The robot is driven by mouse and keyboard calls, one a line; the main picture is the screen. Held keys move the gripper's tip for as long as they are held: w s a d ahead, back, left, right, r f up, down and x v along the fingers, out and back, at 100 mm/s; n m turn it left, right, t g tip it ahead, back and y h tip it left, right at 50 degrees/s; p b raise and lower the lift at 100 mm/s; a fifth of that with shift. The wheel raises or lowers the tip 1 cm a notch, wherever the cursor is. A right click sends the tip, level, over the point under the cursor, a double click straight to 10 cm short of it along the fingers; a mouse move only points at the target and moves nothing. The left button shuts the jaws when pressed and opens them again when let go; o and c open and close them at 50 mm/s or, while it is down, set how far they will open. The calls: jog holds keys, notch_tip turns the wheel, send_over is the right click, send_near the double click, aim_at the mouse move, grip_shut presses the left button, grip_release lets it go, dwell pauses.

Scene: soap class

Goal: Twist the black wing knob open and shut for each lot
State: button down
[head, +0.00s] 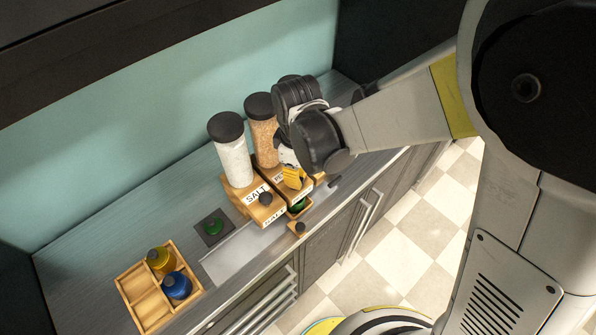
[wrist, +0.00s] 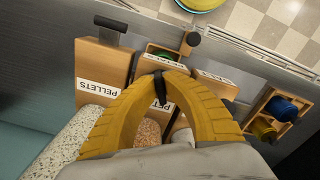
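My gripper (head: 293,177) is at the front of the middle dispenser, which has a clear cylinder of tan grains (head: 263,140) and a black lid. In the wrist view its yellow fingers (wrist: 160,70) arch together, with the black wing knob (wrist: 160,90) between their tips. The middle dispenser's label is partly hidden by the fingers. Below the knob, a green-topped jar (head: 299,204) sits in a small wooden holder; it also shows in the wrist view (wrist: 164,55).
A pellets dispenser (wrist: 100,65) stands close beside the fingers.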

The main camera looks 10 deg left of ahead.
jog(key=m+b, duration=0.2)
jog(key=m, duration=0.4)
jog(key=shift+s+f, duration=0.1)
jog(key=shift+s, duration=0.05)
jog(key=m+b, duration=0.1)
jog(key=m, duration=0.5)
jog(key=shift+a+m+b, duration=0.15)
jog(key=shift+m+b, duration=0.15)
jog(key=c, duration=1.5)
grip_release()
jog(key=shift+c, duration=0.2)
jog(key=shift+r, duration=0.25)
notch_tip(320, 180, up, 12)
jog(key=shift+f, duration=0.15)
